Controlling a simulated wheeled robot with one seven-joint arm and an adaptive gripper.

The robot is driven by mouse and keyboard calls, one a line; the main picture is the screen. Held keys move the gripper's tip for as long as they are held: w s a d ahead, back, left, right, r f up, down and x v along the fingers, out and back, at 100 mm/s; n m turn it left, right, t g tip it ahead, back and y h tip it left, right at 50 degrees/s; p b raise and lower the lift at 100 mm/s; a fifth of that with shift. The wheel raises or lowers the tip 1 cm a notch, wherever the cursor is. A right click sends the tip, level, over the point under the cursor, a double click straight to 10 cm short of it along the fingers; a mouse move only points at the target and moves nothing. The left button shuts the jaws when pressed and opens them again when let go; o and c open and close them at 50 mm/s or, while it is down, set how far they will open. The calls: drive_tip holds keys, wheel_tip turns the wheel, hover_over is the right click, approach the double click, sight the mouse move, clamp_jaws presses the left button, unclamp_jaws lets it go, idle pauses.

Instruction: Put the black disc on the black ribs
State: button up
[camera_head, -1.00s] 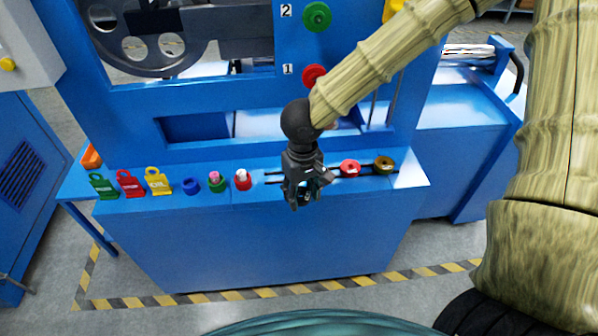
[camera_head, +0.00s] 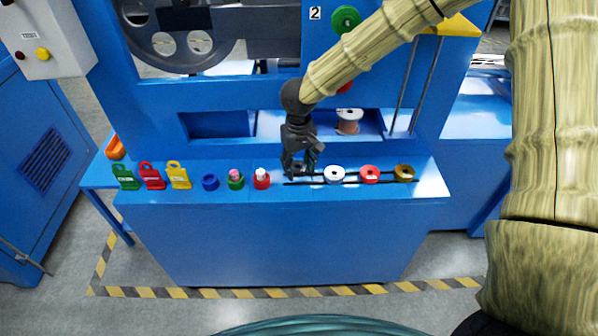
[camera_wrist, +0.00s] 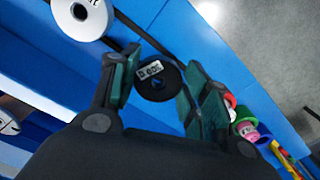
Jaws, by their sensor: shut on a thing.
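The black disc (camera_wrist: 158,82) shows in the wrist view between the two fingers of my gripper (camera_wrist: 160,88). In the head view my gripper (camera_head: 300,170) is low over the blue table at the left end of the black ribs (camera_head: 352,183), and the disc is mostly hidden by the fingers. The ribs are two thin dark rails running left to right. I cannot tell whether the disc touches them.
On the ribs, to the right, sit a white disc (camera_head: 334,175), a red disc (camera_head: 369,174) and a brown-gold disc (camera_head: 404,173). Left of my gripper stand a red item (camera_head: 261,179), a green one (camera_head: 236,180), a blue ring (camera_head: 210,182) and coloured tags (camera_head: 151,176).

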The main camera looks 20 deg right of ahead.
sight(299, 173)
drive_tip(key=shift+f, duration=1.35)
drive_tip(key=o, duration=1.2)
drive_tip(key=shift+f, duration=0.15)
wheel_tip(299, 173, up, 12)
drive_tip(key=shift+r+p, duration=0.15)
drive_tip(key=shift+p, duration=0.3)
